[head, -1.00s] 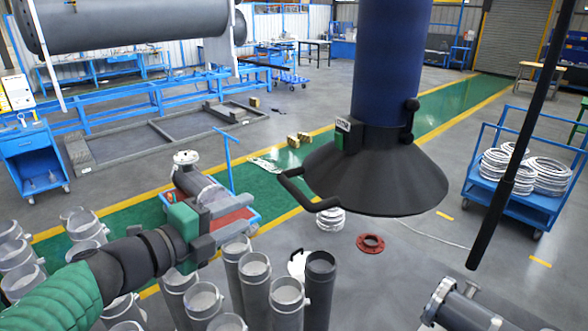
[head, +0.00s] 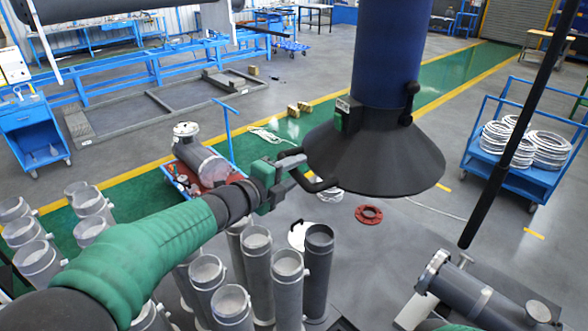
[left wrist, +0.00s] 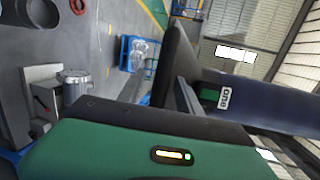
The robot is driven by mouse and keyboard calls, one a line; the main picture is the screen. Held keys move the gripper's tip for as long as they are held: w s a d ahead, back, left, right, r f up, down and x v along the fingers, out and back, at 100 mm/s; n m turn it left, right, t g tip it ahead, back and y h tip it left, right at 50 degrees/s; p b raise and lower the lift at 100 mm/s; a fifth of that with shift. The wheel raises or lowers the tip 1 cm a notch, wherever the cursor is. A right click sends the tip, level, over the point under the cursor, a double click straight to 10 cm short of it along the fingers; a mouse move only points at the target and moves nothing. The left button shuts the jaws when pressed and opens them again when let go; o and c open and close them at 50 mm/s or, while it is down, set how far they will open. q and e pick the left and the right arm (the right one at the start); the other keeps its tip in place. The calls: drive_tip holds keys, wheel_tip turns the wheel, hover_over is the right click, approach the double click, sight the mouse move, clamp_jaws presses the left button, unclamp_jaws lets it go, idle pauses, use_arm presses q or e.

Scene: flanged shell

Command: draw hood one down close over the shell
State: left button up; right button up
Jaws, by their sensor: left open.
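Hood one (head: 375,160) is a black cone under a thick blue duct (head: 388,55); its label reads "one" in the left wrist view (left wrist: 224,98). A black bar handle (head: 322,185) sticks out from its left side. My left gripper (head: 293,168) is open at this handle, its fingers close to the bar; whether they touch it I cannot tell. A grey flanged shell (head: 462,292) lies at the lower right, below and apart from the hood. Another grey flanged cylinder (head: 205,163) lies on a red-topped cart at the left. My right gripper is not in view.
Several upright grey pipes (head: 258,268) stand below my left arm. A red flange ring (head: 369,214) lies on the floor under the hood. A black pole (head: 510,140) rises at the right, before a blue cart (head: 520,182) with white coils.

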use_arm(q)
drive_tip(key=shift+a, duration=0.1)
clamp_jaws()
drive_tip(key=shift+s+f, duration=0.1)
idle(1.1)
